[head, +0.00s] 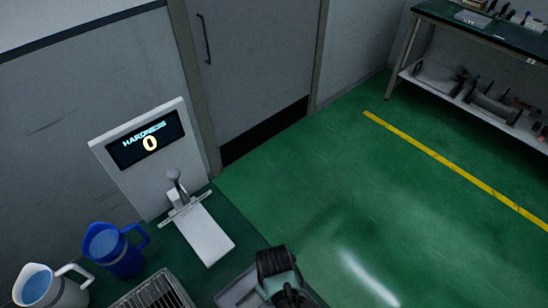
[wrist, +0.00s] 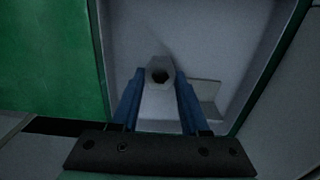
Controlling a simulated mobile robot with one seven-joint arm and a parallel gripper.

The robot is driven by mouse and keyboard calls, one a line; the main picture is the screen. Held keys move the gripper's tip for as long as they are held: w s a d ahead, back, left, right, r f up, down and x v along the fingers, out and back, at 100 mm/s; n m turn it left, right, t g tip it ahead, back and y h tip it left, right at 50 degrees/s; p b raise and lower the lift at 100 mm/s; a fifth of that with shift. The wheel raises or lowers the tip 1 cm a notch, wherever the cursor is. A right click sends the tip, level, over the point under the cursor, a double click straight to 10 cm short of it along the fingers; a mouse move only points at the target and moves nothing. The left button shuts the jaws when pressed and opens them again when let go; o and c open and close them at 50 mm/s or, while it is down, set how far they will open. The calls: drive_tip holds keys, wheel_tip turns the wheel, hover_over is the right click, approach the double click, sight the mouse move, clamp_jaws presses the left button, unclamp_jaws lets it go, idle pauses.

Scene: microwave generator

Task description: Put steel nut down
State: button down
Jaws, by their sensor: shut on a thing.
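The steel nut (wrist: 160,74) is a grey hexagonal nut with a dark hole, seen in the wrist view. It sits between the two blue fingers of my gripper (wrist: 158,84), which is shut on it. Behind the nut is the pale grey inside of a tray-like recess (wrist: 215,50) with a raised rim. I cannot tell whether the nut touches that surface. In the head view my wrist (head: 278,272) is at the bottom centre, over a grey tray (head: 238,290). The fingers and nut are hidden there.
Open green floor (head: 400,200) lies right.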

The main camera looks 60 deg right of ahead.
drive_tip(key=shift+f, duration=0.2)
drive_tip(key=shift+c, duration=2)
unclamp_jaws()
